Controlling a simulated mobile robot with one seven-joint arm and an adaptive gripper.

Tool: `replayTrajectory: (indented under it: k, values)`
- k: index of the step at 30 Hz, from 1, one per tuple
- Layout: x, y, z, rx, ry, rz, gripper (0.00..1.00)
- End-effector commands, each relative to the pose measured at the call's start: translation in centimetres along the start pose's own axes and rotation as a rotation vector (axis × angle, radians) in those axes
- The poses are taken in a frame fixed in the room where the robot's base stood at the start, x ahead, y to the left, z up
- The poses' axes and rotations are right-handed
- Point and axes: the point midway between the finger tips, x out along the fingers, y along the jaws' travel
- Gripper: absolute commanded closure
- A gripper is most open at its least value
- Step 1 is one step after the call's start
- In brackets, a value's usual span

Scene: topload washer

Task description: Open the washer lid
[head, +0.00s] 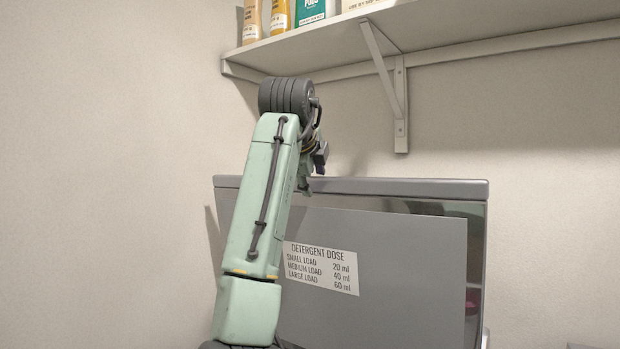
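A flat grey panel (400,258) with a white "Detergent dose" label (321,267) stands nearly upright. It looks like the washer lid in a raised position, though its hinge and lower edge are out of view. Behind it is a larger grey back panel (400,187) with a thick top edge and a shiny face at the right. My gripper (311,178) is small and dark beside the top edge of the back panel, partly hidden by my arm. I cannot tell whether its fingers are open or touch anything.
A wall shelf (450,45) with a bracket (392,90) hangs above the washer, close over my arm's elbow. Several packages (281,16) stand on it. A plain wall is at the left. The washer's top opening is out of view.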

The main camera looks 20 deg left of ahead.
Motion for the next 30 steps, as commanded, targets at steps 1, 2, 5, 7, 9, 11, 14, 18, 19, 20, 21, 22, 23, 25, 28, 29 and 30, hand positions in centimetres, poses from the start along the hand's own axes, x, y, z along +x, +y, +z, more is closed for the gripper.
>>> replayTrajectory:
  k: [1, 2, 5, 7, 9, 11, 14, 18, 19, 20, 21, 22, 23, 25, 28, 29, 30]
  values:
    - [-0.1, -0.1, 0.0, 0.0, -0.001, -0.001, 0.62]
    - [-0.2, -0.1, 0.0, 0.0, -0.001, -0.002, 0.62]
    - [-0.9, -0.1, 0.0, 0.001, -0.001, -0.003, 0.62]
    - [-1.9, -0.2, 0.0, 0.001, -0.002, -0.005, 0.62]
    - [-3.3, -0.1, 0.1, 0.002, -0.002, -0.005, 0.62]
    - [-4.7, -0.2, 0.1, 0.001, -0.003, -0.005, 0.62]
    - [-6.9, -0.1, 0.0, 0.001, -0.002, -0.005, 0.62]
    - [-9.5, -0.1, 0.0, 0.001, -0.001, -0.003, 0.62]
    - [-10.0, -0.1, 0.0, 0.001, -0.001, -0.003, 0.62]
    - [-10.4, -0.1, 0.0, 0.0, -0.001, -0.003, 0.62]
    - [-10.9, 0.0, 0.0, 0.0, -0.001, -0.001, 0.62]
    - [-11.2, 0.0, 0.0, 0.0, -0.001, -0.001, 0.62]
    - [-11.4, 0.0, 0.0, 0.0, -0.001, -0.001, 0.62]
    - [-11.8, 0.0, 0.0, 0.0, -0.001, -0.001, 0.62]
    - [-12.0, 0.0, 0.0, 0.0, 0.0, 0.001, 0.62]
    - [-12.1, 0.0, 0.0, 0.0, 0.0, 0.001, 0.62]
    - [-12.1, 0.0, 0.0, 0.0, 0.0, 0.001, 0.62]
